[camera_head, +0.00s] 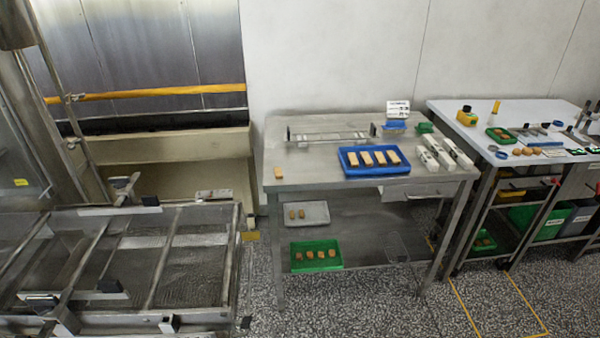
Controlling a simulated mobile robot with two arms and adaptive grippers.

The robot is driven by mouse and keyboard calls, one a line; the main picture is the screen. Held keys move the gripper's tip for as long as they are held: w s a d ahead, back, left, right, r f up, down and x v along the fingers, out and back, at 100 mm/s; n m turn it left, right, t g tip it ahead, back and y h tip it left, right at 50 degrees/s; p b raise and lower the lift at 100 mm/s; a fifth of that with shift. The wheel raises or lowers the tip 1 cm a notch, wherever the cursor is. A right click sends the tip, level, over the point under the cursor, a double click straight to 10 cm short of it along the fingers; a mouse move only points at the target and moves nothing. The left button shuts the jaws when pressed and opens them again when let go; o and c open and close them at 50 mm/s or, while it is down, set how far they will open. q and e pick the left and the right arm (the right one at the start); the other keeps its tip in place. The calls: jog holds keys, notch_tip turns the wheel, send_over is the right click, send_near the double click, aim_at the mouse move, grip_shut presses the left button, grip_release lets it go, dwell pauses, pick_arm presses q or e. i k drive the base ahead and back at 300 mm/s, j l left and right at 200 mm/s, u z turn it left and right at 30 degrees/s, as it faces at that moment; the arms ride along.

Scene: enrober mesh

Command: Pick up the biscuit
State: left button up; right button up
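A single tan biscuit (278,173) lies by itself on the left edge of the steel table (320,178). Several similar oblong biscuits (380,158) lie in a row in a blue tray (374,172) on the same tabletop. On the lower shelf, two small brown pieces (296,214) lie in a grey tray (318,206), and several more (314,254) lie in a green tray (300,264). The view does not show which biscuit is meant. Neither of my grippers is in view.
A mesh conveyor frame (165,240) with metal bars fills the lower left. White blocks (440,152), a metal rack (328,134) and a small sign (398,109) stand on the table. A cluttered bench (475,128) is at right. Speckled floor (385,305) is clear in front.

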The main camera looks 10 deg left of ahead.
aim_at(279, 174)
jog(key=i+l+u, duration=0.1)
jog(key=i+l, duration=0.15)
jog(key=i+l+u, duration=0.1)
jog(key=l, duration=0.4)
jog(key=i+l+u, duration=0.15)
jog(key=i+l, duration=0.15)
jog(key=l, duration=0.1)
